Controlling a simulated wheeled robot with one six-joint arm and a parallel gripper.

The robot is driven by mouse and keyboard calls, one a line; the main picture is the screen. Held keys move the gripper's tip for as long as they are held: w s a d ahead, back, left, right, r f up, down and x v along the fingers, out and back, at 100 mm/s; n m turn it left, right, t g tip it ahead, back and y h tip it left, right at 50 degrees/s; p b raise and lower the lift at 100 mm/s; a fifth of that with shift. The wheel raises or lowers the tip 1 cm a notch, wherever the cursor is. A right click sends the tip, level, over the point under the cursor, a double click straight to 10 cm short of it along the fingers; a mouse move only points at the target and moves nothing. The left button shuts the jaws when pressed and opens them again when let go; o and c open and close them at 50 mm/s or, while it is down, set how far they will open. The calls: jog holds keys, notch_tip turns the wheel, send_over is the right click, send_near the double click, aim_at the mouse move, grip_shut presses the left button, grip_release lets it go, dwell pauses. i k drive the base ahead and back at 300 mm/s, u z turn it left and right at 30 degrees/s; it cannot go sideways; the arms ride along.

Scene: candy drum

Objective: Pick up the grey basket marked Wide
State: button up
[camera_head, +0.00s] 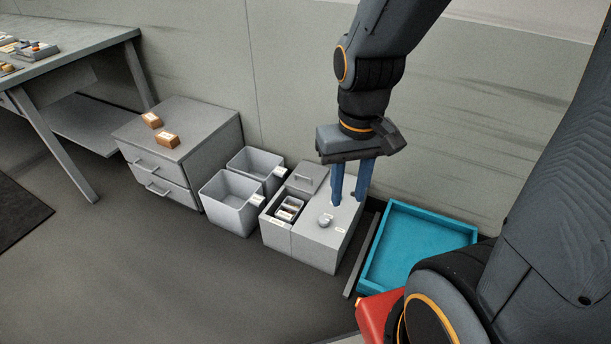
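Two open grey baskets stand on the floor by the wall, a front one (222,213) and a back one (247,158). Each has a small pale label on its right side, too small to read, so I cannot tell which is marked Wide. Both look empty from here. My gripper (349,198) points down to the right of the baskets, over the right part of a grey box (318,247). Its two blue fingers are apart with nothing visible between them. I cannot tell whether the tips touch the box.
The grey box has a lid with a handle (305,177), a compartment with small items (289,208) and a round knob (325,220). A blue tray (415,245) lies right. A drawer cabinet (180,145) and a table (75,45) stand left. Floor before the baskets is clear.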

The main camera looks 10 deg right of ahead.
aim_at(291, 208)
jog(key=z, duration=0.05)
jog(key=k, duration=1.2)
jog(key=u, duration=0.9)
jog(key=i, duration=1.15)
jog(key=z, duration=0.55)
jog(key=i, duration=0.55)
jog(key=u, duration=1.5)
jog(key=i, duration=0.3)
jog(key=z, duration=0.05)
